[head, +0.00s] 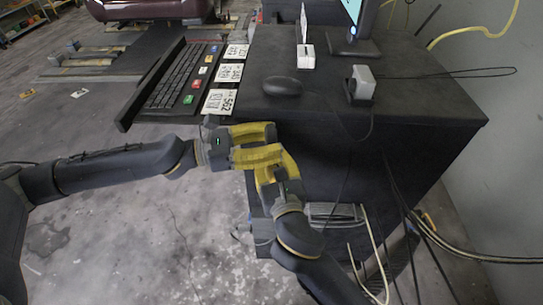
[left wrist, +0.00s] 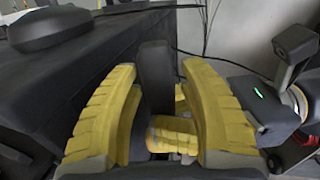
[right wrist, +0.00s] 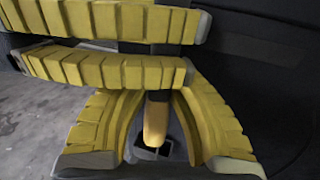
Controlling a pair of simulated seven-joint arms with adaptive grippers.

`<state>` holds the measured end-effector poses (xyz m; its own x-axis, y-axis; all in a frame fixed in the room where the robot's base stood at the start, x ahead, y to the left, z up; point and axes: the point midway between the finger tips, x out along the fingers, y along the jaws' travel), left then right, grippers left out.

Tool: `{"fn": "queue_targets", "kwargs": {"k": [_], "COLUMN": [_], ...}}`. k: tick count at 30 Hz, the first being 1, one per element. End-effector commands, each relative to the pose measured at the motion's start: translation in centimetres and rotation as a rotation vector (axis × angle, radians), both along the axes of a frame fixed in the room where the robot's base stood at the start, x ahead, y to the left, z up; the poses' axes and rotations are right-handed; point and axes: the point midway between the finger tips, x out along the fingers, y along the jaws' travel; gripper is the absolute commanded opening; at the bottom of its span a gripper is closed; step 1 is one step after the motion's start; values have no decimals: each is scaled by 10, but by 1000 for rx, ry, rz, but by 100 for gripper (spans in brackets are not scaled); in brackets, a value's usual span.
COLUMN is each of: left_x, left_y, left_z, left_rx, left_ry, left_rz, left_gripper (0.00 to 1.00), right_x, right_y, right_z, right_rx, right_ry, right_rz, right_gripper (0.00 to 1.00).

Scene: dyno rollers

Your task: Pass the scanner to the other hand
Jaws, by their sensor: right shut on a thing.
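The scanner shows as a dark upright part (left wrist: 156,75) between the fingers of my left gripper (left wrist: 158,66) in the left wrist view. In the right wrist view a narrow orange part (right wrist: 155,122), probably of the scanner, sits between the fingers of my right gripper (right wrist: 158,95). My right gripper is shut on the scanner. My left gripper's yellow fingers are open around the dark part, with small gaps beside it. In the head view the left gripper (head: 278,144) lies across the tips of the right gripper (head: 277,172); the scanner is mostly hidden there.
Both grippers are close to the front of the black cabinet (head: 430,118). Cables hang at the right.

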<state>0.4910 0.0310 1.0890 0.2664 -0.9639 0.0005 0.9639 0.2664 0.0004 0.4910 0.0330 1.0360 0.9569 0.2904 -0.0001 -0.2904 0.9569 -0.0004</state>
Motion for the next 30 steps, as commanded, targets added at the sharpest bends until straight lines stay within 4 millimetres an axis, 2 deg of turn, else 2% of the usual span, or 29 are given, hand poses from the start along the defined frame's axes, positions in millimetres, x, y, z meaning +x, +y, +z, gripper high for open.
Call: {"fn": "queue_targets", "kwargs": {"k": [9, 14, 24, 30], "left_x": [0, -2, -17, -25], "left_y": [1, 10, 65, 91], "left_z": [-1, -1, -2, -1], "left_rx": [1, 1, 2, 2], "left_ry": [1, 1, 3, 3], "left_rz": [1, 3, 5, 3], "left_gripper": [52, 52, 52, 52], "right_x": [0, 1, 1, 1], "right_y": [-1, -1, -1, -1], "right_z": [1, 1, 1, 1], "right_rx": [-1, -1, -1, -1], "right_ry": [-1, -1, -1, -1], "right_rz": [-2, -3, -3, -3], "right_gripper": [0, 0, 0, 0]}}
